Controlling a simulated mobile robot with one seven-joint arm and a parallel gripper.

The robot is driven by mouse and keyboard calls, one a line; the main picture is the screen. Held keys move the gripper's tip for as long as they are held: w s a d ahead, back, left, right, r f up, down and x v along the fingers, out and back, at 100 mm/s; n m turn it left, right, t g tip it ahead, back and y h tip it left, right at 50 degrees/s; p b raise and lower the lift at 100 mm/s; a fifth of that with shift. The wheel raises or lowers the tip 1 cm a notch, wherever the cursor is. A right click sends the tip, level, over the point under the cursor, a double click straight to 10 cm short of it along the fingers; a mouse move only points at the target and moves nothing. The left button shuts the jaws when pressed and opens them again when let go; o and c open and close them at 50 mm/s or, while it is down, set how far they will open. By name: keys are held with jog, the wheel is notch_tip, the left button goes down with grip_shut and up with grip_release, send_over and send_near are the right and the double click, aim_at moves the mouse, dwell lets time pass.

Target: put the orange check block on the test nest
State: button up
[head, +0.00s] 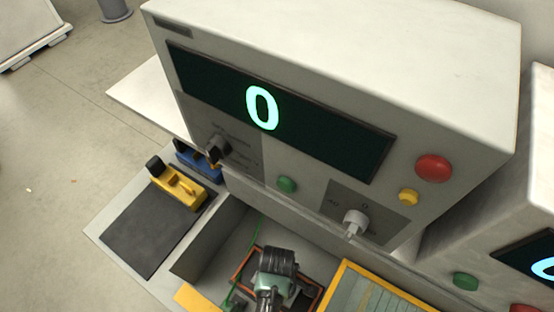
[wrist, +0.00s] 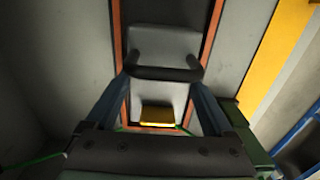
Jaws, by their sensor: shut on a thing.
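My gripper (wrist: 161,82) points down inside an orange-red outlined area, with its two blue-grey fingers close on either side of a dark bar. A small orange-yellow patch, which looks like part of the orange check block (wrist: 158,115), shows between the fingers; the rest of the block is hard to make out. Grey surfaces lie around it. In the head view my gripper hides the block. The orange-red outline (head: 240,269) there surrounds the gripper; I cannot tell whether it marks the test nest. Contact with the surface below is unclear.
A large white console (head: 330,60) with a display reading 0, knobs and coloured buttons stands behind. A yellow block (head: 178,187) and a blue block (head: 198,163) are by the dark mat (head: 150,232) at left. A yellow-framed panel (head: 345,275) lies right of the gripper. Grey walls stand close.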

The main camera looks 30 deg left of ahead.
jog(key=o, duration=1.4)
notch_tip(320, 180, up, 13)
